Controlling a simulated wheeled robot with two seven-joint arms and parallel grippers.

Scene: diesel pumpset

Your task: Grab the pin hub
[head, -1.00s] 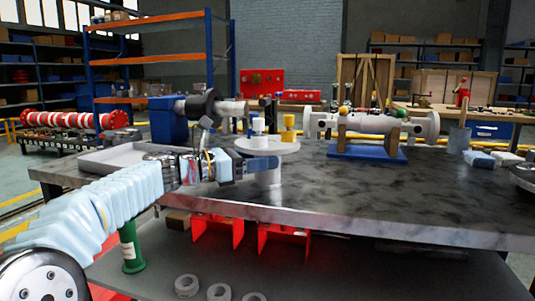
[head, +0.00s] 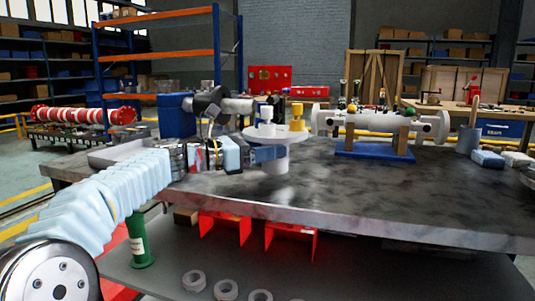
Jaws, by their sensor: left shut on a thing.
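The pin hub (head: 291,134), a pale round disc on a stem, carries a white pin piece (head: 266,114) and a yellow one (head: 297,112) on top. It is near the back left of the dark worktable. My left gripper (head: 268,154) comes in from the left and is shut on the hub's stem, just below the disc. Its fingers hide part of the stem. I cannot tell for certain whether the stem's foot touches the table. My right gripper is not in view.
A grey tray (head: 108,157) lies at the worktable's left end. A dark shaft part with a blue block (head: 176,117) stands behind my gripper. A pipe assembly on a blue base (head: 374,152) stands to the right. The front middle of the worktable (head: 330,195) is clear.

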